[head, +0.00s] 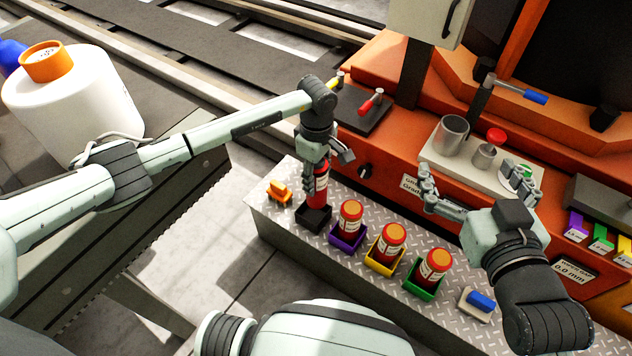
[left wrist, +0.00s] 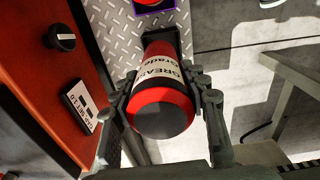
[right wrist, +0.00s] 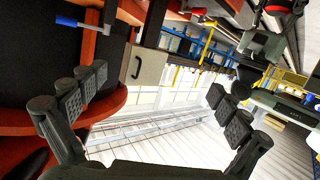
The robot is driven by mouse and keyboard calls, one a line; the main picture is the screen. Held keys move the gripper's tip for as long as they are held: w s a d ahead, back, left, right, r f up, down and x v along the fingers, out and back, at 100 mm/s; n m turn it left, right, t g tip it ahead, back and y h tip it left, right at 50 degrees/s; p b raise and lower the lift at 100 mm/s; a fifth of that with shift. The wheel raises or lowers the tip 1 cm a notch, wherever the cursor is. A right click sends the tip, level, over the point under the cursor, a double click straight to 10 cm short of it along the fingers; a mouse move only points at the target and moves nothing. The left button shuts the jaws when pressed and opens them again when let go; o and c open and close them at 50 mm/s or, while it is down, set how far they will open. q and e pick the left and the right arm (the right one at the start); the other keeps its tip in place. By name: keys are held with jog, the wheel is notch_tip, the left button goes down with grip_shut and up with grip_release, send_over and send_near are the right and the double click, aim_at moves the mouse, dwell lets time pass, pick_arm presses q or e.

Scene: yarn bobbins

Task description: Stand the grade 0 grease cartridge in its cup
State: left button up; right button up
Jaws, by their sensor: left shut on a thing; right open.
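My left gripper (head: 318,170) is shut on a red grease cartridge (head: 319,191), held nearly upright at the black cup (head: 313,218). In the left wrist view the cartridge (left wrist: 160,84) has a dark round end towards the camera and a white label reading "GREASE" and "Grade"; I cannot read the grade number. Its far end is at or inside the black cup (left wrist: 179,37); I cannot tell whether it touches the bottom. My right gripper (head: 474,180) is open and empty, in front of the orange machine; its spread fingers show in the right wrist view (right wrist: 155,105).
Red cartridges with orange tops stand in a purple cup (head: 345,243), a yellow cup (head: 384,266) and a green cup (head: 424,288) to the right. A small orange object (head: 279,192) lies left of the black cup. A blue-topped block (head: 480,301) lies at the right.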

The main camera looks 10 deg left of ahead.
pick_arm(q)
jog(key=b, duration=0.2)
jog(key=shift+f+b, duration=0.4)
jog(key=shift+a+r+b, duration=0.1)
jog(key=shift+a+b, duration=0.25)
jog(key=shift+b, duration=0.4)
jog(key=shift+a+r, duration=0.1)
pick_arm(e)
jog(key=s+a+r+t+y, duration=0.1)
jog(key=s+r+t+y, duration=0.1)
jog(key=r+t, duration=0.3)
jog(key=s+a+r+t+y, duration=0.1)
jog(key=s+r+t+y, duration=0.2)
jog(key=r, duration=1)
jog(key=shift+s+a+t, duration=0.35)
jog(key=shift+s+t, duration=0.95)
jog(key=shift+t, duration=0.5)
